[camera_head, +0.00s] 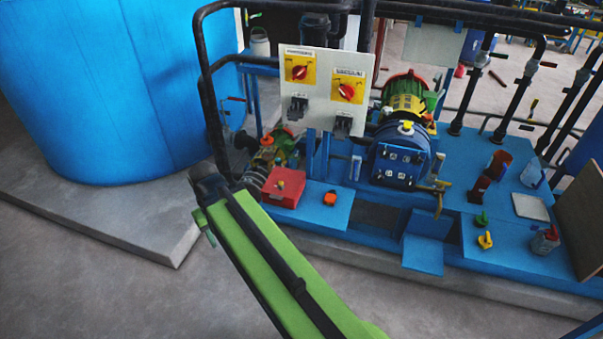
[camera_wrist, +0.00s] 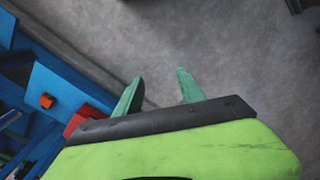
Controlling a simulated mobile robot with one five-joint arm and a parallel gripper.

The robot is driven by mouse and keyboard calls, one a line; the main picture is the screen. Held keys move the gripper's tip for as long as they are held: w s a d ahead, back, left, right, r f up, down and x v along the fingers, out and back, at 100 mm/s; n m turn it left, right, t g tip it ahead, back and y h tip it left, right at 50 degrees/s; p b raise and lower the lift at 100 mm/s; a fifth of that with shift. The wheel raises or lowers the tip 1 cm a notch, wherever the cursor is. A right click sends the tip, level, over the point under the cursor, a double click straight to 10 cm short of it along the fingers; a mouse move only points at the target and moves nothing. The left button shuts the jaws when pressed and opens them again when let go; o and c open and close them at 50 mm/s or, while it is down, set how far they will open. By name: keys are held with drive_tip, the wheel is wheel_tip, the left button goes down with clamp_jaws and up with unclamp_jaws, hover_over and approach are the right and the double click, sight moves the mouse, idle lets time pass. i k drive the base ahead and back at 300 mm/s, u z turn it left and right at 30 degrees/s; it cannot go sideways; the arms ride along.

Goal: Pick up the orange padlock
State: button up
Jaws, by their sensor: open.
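The small orange padlock (camera_head: 329,198) lies on a blue plate at the front left of the blue bench, just right of a red box. It also shows in the wrist view (camera_wrist: 46,101) at the left, on the blue surface. My gripper shows in the wrist view (camera_wrist: 158,82) with its two green fingers spread apart and nothing between them. It is over the grey floor, to the right of the padlock in that view and apart from it.
The red box (camera_head: 281,188) stands beside the padlock. A white switch panel (camera_head: 322,91) and black pipes rise behind. A blue pressure vessel (camera_head: 401,158) is to the right. A large blue tank (camera_head: 105,90) stands left. Open floor lies in front of the bench.

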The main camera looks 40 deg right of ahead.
sight(330, 198)
drive_tip(key=k, duration=0.1)
drive_tip(key=u, duration=2.25)
drive_tip(key=k, duration=1.75)
drive_tip(key=z, duration=0.65)
drive_tip(key=i, duration=1)
drive_tip(key=u, duration=0.05)
